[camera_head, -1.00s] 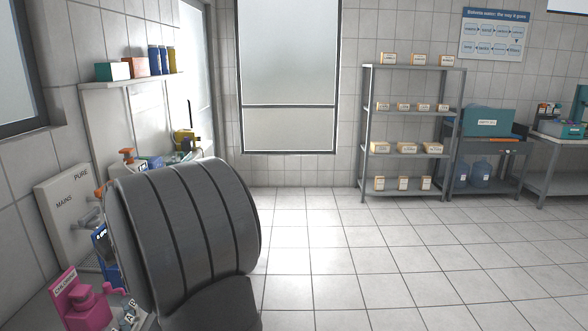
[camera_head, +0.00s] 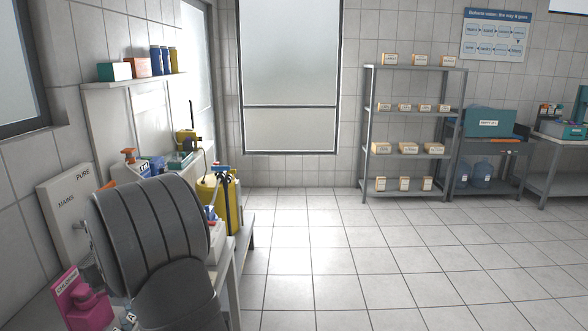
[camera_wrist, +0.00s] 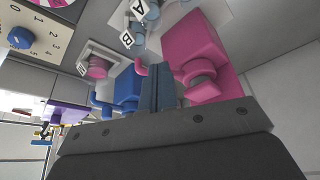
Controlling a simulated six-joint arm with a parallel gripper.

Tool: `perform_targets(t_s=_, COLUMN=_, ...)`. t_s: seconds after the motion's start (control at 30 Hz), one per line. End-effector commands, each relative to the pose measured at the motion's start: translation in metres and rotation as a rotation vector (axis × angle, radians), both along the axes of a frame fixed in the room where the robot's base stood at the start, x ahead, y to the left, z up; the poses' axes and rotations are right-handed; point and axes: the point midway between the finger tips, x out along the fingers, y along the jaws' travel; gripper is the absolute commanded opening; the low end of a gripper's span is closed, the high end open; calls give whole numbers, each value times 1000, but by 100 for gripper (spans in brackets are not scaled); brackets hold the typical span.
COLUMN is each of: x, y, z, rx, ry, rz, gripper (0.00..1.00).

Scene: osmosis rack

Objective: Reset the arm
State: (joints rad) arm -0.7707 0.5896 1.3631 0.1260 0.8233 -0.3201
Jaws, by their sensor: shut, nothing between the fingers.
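My gripper (camera_wrist: 159,88) shows in the wrist view with its two dark fingers together and nothing between them. Beyond the fingers are a blue fitting (camera_wrist: 124,90) on the left and a pink block with a round knob (camera_wrist: 196,52) on the right. I cannot tell whether the fingers touch either one. In the head view my grey arm link stands at the lower left and hides the gripper. A pink unit labelled chlorine (camera_head: 86,304) shows just left of my arm.
A yellow tank (camera_head: 222,200) stands on the bench behind my arm. A dial (camera_wrist: 28,32) and white tags A and B (camera_wrist: 127,40) show in the wrist view. A shelf rack (camera_head: 366,130) stands at the back; the floor (camera_head: 340,260) is clear.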

Motion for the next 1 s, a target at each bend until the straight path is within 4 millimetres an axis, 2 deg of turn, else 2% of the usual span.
perform_targets(t_s=0.07, x=-15, y=0, z=1, rx=1, ry=-1, rz=-13, gripper=0)
perform_targets(t_s=0.4, x=-26, y=2, z=0, rx=1, ry=0, rz=-173, gripper=0)
perform_targets(t_s=0.97, x=-30, y=2, z=0, rx=1, ry=0, rz=-238, gripper=0)
perform_targets(t_s=1.0, x=-30, y=2, z=0, rx=1, ry=0, rz=-238, gripper=6)
